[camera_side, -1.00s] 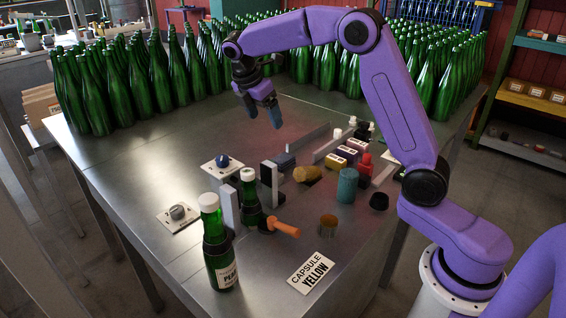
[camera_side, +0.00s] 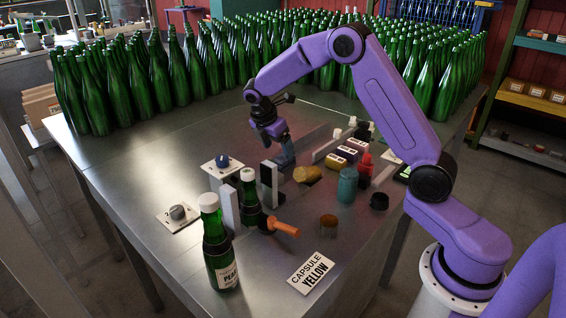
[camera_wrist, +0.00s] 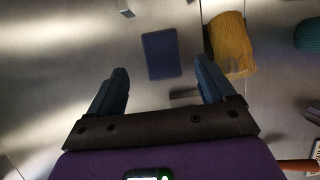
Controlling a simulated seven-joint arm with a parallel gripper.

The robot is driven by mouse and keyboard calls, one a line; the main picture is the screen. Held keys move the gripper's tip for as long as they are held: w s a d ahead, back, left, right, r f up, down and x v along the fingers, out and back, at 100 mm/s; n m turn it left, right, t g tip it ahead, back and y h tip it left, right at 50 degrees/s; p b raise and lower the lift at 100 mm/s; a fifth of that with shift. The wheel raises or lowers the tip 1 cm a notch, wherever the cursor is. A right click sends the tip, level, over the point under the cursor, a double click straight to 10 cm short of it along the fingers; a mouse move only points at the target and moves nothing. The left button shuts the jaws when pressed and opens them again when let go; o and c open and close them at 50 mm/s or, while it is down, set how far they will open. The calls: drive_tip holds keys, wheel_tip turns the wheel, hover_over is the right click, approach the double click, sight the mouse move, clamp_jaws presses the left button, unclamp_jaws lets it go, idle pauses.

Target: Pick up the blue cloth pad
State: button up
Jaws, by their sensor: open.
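The blue cloth pad (camera_wrist: 161,54) shows in the wrist view as a flat dark blue rectangle on the steel table, just past the gap between my fingertips. My gripper (camera_wrist: 160,70) is open and empty, with one blue-grey finger on each side of that gap. In the side view my gripper (camera_side: 284,160) points down, low over the middle of the table. There the fingers cover the spot where the pad lies, so I cannot tell their exact height above it.
A yellow roll (camera_wrist: 231,45) lies close right of the pad. Two labelled green bottles (camera_side: 216,245) stand in front. Many green bottles (camera_side: 140,80) fill the back.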

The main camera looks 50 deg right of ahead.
sight(282, 158)
drive_tip(key=x, duration=0.5)
drive_tip(key=shift+s, duration=0.15)
drive_tip(key=shift+c, duration=0.3)
drive_tip(key=c, duration=1)
